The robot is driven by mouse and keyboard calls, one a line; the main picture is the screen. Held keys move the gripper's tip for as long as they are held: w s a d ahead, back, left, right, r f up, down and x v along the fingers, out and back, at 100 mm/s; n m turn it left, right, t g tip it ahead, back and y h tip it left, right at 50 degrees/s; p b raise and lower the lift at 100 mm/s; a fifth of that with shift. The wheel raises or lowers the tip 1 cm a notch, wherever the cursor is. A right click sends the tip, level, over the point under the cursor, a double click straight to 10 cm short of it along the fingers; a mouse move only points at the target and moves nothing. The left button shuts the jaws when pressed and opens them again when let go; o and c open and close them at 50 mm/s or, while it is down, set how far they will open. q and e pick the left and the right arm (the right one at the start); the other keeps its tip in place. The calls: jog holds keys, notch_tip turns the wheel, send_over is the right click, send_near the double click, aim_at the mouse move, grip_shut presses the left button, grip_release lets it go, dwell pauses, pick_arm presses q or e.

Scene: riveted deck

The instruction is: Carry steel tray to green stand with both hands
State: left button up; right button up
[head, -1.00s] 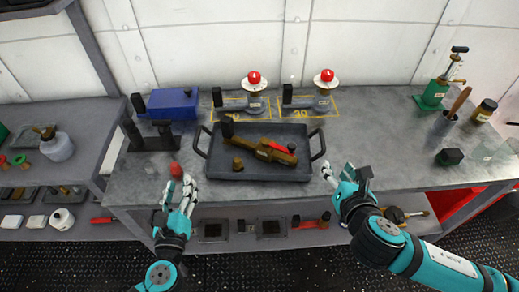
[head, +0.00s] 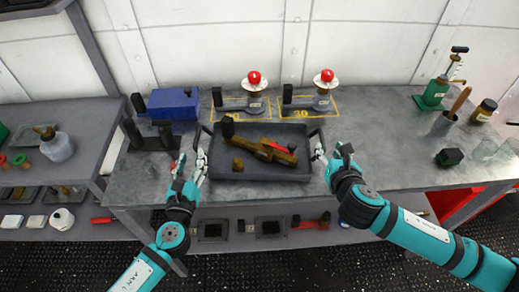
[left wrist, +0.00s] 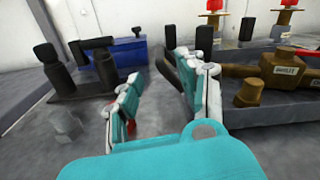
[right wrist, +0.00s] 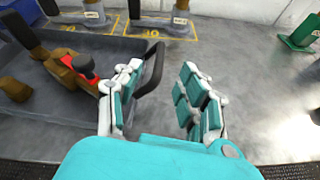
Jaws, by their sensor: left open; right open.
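The steel tray (head: 262,177) lies on the grey workbench, with a brown valve-like part, a red lever, a small brown piece and a black block in it. My left gripper (head: 189,162) is open beside the tray's left handle; one finger is close to that handle in the left wrist view (left wrist: 165,100). My right gripper (head: 331,158) is open at the right handle. In the right wrist view the right handle (right wrist: 153,70) shows between the open fingers.
A blue box (head: 173,103) and dark fixtures stand left of the tray. Two red-topped devices (head: 254,79) stand behind it in yellow outlines. A black block (head: 450,157) and a grey cup sit on the right. The bench between tray and cup is mostly clear.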

aim_at(199, 129)
pick_arm(q)
jog(key=w, duration=0.8)
jog(key=shift+w+d, duration=0.1)
jog(key=shift+w, duration=0.3)
pick_arm(e)
jog(key=x, duration=0.9)
jog(key=shift+a, duration=0.1)
pick_arm(q)
grip_shut()
pick_arm(e)
grip_shut()
